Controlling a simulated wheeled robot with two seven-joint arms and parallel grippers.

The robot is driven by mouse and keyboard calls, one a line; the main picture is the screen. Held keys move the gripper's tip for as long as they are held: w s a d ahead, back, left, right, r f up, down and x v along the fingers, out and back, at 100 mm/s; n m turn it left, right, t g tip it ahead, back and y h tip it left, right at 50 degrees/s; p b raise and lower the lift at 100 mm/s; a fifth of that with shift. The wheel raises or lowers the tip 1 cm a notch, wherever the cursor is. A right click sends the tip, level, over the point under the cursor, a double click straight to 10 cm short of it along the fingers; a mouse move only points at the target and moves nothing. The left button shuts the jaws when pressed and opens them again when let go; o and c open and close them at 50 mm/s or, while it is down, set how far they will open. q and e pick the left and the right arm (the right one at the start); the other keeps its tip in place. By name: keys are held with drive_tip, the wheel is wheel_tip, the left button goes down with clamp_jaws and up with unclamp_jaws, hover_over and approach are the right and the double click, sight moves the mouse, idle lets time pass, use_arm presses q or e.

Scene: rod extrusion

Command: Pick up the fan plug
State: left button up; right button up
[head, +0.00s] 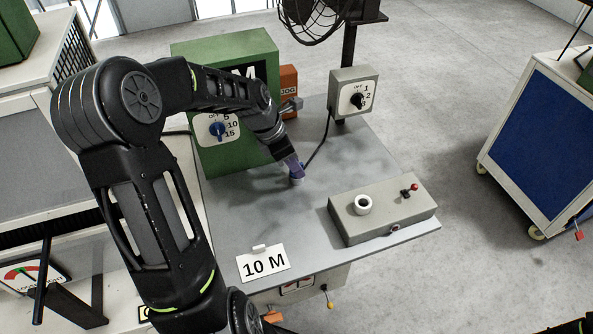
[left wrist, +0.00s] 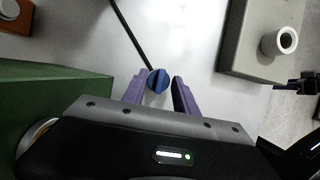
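The fan plug (left wrist: 158,80) is a small blue round piece on the grey table, at the end of a black cord. In the left wrist view it sits between the tips of my left gripper's purple fingers (left wrist: 159,86). The left finger is very close to it; a gap shows on the right side, so the gripper is open around it. In the head view my left gripper (head: 292,167) points down at the tabletop and mostly hides the plug. I cannot tell whether a finger touches it.
A green machine (head: 185,60) with a blue dial stands behind my left arm. A grey switch box (head: 352,92) is on the fan's post. A grey control box (head: 375,222) with a white ring and red lever lies right. A "10 M" card (head: 263,264) stands at the front.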

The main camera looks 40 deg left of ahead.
use_arm(q)
drive_tip(key=shift+c, duration=0.3)
clamp_jaws()
drive_tip(key=shift+s, duration=0.1)
idle(0.5)
